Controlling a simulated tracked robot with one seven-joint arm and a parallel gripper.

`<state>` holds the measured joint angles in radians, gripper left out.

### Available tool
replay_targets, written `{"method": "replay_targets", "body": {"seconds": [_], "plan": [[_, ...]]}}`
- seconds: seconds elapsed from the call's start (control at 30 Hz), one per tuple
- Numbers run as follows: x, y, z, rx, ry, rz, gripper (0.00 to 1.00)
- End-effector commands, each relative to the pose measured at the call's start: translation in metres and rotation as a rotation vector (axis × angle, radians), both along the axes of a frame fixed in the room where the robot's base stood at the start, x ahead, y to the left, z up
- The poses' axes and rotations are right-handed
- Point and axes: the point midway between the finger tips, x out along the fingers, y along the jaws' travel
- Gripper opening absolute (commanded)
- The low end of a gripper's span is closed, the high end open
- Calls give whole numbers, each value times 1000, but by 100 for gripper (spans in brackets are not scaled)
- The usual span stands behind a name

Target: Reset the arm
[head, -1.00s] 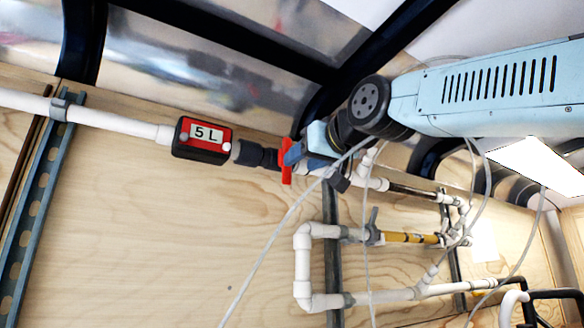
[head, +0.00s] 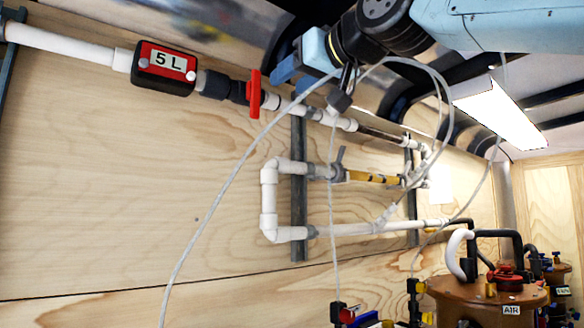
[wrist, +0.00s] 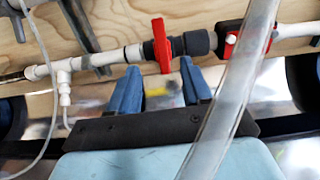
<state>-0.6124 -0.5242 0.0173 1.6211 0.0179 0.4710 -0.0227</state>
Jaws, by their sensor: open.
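My gripper (head: 293,72) has two blue fingers and is empty. In the head view it appears above and to the right of a red valve handle (head: 254,93) on the white pipe. In the wrist view the two blue fingertips (wrist: 160,72) stand apart, and the red handle (wrist: 162,46) lies just beyond the gap between them, not gripped. The handle stands upright across the pipe. My light-blue arm (head: 490,22) comes in from the top right.
A red and black meter marked 5 L (head: 165,67) sits on the pipe (head: 65,40). White pipework with a yellow section (head: 372,178) runs along the wooden wall (head: 130,180). Clear hoses hang near my arm. A copper-coloured tank marked AIR (head: 484,300) stands at lower right.

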Motion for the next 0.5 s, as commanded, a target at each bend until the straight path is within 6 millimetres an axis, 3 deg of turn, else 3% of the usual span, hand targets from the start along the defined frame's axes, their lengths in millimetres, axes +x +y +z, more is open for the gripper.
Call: {"method": "replay_targets", "body": {"seconds": [0.17, 0.27, 0.37, 0.5], "plan": [[1, -1, -2, -2, 3, -2, 49], [7, -6, -17, -21, 30, -24, 49], [18, -20, -54, -62, 92, -70, 49], [34, -51, -130, -137, 228, -162, 49]]}}
